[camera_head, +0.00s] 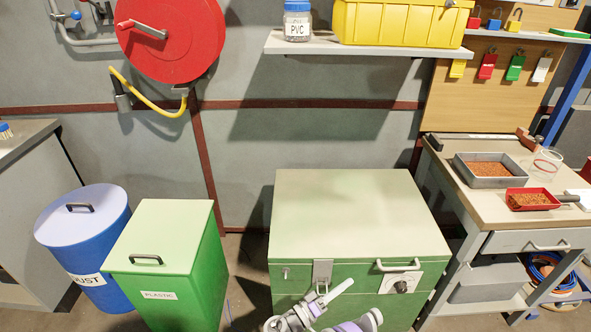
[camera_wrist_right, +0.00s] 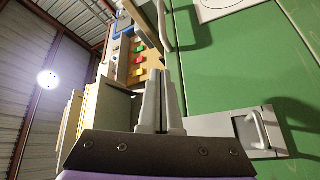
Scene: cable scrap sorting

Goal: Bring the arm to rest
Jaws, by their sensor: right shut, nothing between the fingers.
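My right gripper (camera_head: 346,287) is low in the head view, in front of the green chest (camera_head: 350,215) near its metal latch (camera_head: 322,272). In the right wrist view its two grey fingers (camera_wrist_right: 160,82) are together with nothing between them. The chest's green front (camera_wrist_right: 235,60) fills the right of that view, with the latch (camera_wrist_right: 258,130) close beside the fingers. I cannot tell whether the gripper touches the chest. The chest's lid is down. My left gripper is not in view.
A green PLASTIC bin (camera_head: 165,265) and a blue DUST bin (camera_head: 85,235) stand left of the chest. A workbench (camera_head: 470,210) with a grey tray (camera_head: 490,181) and red scoop (camera_head: 530,207) stands right. The chest's top is bare. A shelf (camera_head: 290,44) hangs above.

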